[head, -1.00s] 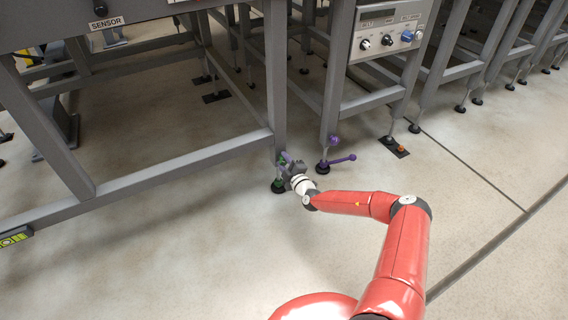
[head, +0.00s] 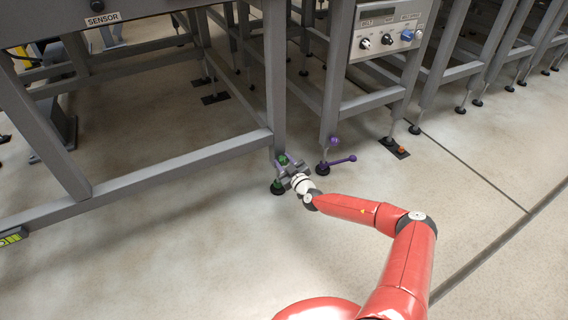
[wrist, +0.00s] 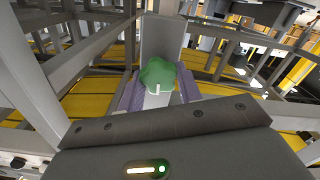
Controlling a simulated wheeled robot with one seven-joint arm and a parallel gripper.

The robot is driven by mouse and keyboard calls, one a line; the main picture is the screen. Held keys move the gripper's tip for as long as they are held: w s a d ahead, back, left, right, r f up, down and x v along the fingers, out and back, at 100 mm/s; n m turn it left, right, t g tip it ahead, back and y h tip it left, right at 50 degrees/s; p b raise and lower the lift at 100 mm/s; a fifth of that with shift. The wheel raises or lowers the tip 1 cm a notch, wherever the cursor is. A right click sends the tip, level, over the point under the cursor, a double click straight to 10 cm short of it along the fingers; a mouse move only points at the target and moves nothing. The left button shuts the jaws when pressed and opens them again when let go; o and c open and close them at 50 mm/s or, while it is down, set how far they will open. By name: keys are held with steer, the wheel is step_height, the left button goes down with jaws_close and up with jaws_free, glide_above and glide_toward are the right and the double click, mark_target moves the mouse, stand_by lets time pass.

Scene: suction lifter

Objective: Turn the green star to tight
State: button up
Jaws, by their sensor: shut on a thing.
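The green star (wrist: 157,74) is a lobed knob with a pale mark on its near side, in the middle of the wrist view. It sits at the foot of a grey frame leg (wrist: 163,36). The two purple fingers of my gripper (wrist: 158,91) lie on either side of it and are shut on it. In the head view, my gripper (head: 284,169) is low at the front corner leg of the frame, and a bit of the green star (head: 282,159) shows there. A green and black foot (head: 277,187) is just below. The star's threads are hidden.
A purple star (head: 333,142) and a purple lever (head: 340,161) are at the adjacent leg to the right. A control panel (head: 388,32) with knobs is above. The frame's low crossbar (head: 160,165) runs left. Open floor (head: 470,210) lies right.

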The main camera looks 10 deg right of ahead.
steer(key=shift+m, duration=0.3)
stand_by(0.4)
steer(key=o, duration=1)
steer(key=p+v, duration=0.1)
steer(key=v, duration=0.6)
steer(key=shift+s+d, duration=0.1)
steer(key=shift+s, duration=0.25)
